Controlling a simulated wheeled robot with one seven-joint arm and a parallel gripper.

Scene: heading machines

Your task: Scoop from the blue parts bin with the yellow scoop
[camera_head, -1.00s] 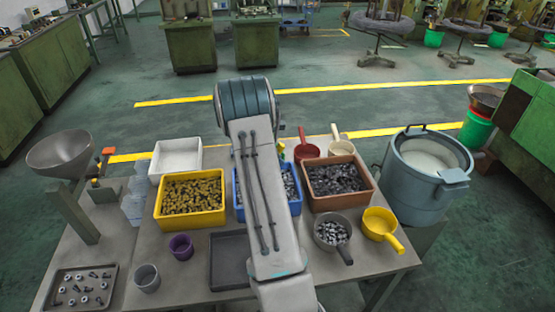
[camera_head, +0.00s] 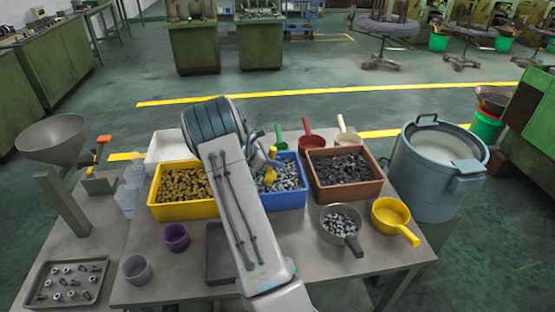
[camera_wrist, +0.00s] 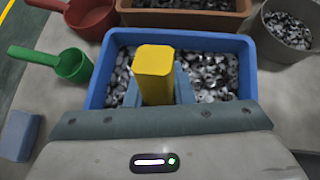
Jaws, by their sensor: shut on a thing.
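The blue parts bin (camera_head: 291,198) stands in the middle of the table, holding many small grey metal parts. In the wrist view the bin (camera_wrist: 97,84) lies right under and ahead of my gripper. My gripper (camera_head: 268,163) is over the bin, shut on the yellow scoop (camera_head: 270,177). In the wrist view my gripper (camera_wrist: 156,92) closes around the scoop's yellow handle (camera_wrist: 154,62), whose end points up at the camera. The scoop's bowl is hidden below the handle and fingers, so I cannot tell whether it touches the parts or holds any.
A brown bin (camera_head: 345,197) stands close right of the blue bin, a yellow bin (camera_head: 185,212) close left. Behind are green (camera_head: 281,140), red (camera_head: 315,142) and cream (camera_head: 347,135) scoops. A grey pan (camera_head: 340,222) and a yellow pan (camera_head: 391,214) stand front right.

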